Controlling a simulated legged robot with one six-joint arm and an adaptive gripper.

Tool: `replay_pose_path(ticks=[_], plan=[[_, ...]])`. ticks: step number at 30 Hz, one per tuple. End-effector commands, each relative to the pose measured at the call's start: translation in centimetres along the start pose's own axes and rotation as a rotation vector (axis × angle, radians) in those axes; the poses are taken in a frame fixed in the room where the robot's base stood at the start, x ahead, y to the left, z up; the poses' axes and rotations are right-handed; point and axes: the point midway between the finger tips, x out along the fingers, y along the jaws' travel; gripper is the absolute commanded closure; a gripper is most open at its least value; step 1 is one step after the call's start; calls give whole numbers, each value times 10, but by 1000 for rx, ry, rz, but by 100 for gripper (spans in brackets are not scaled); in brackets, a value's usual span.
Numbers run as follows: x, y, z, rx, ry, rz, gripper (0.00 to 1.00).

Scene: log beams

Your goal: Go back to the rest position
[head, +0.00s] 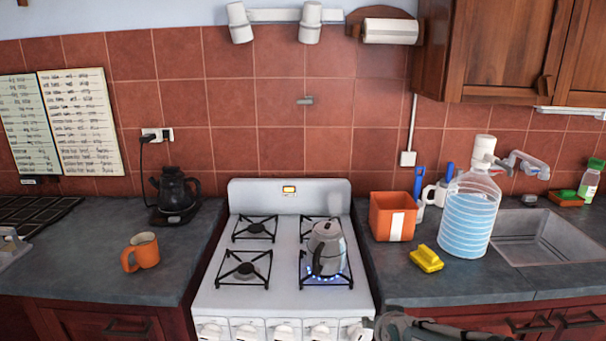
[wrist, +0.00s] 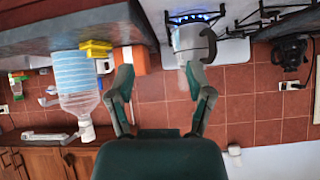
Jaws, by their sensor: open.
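My gripper (wrist: 160,68) is open in the wrist view, its two green-grey fingers spread apart with nothing between them. The wrist picture is upside down. In the head view, a grey part of my arm or gripper shows at the bottom edge, in front of the stove's right corner. A metal kettle (head: 327,248) stands upright on the front right burner of the white stove (head: 275,293), with blue flame under it. The kettle also shows in the wrist view (wrist: 187,42), near the right-hand finger; I cannot tell the distance between them.
Right of the stove are an orange box (head: 392,217), a yellow sponge (head: 426,258), a large water bottle (head: 467,215) and a sink (head: 545,238). An orange mug (head: 143,251) and a black kettle (head: 175,196) stand on the left counter. Wooden cabinets (head: 515,50) hang upper right.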

Motion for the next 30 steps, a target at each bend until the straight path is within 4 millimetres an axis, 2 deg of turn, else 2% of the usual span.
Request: replay_pose_path(ticks=[1,5,12,15,18,22,30], plan=[[-18,0,-2,-7,-18,1,33],[-59,0,6,-25,-95,7,33],[-138,3,34,-60,-242,14,33],[-168,4,49,-74,-299,15,33],[-189,5,62,-82,-344,15,33],[-202,6,71,-89,-376,16,33],[-203,6,72,-89,-382,16,33]])
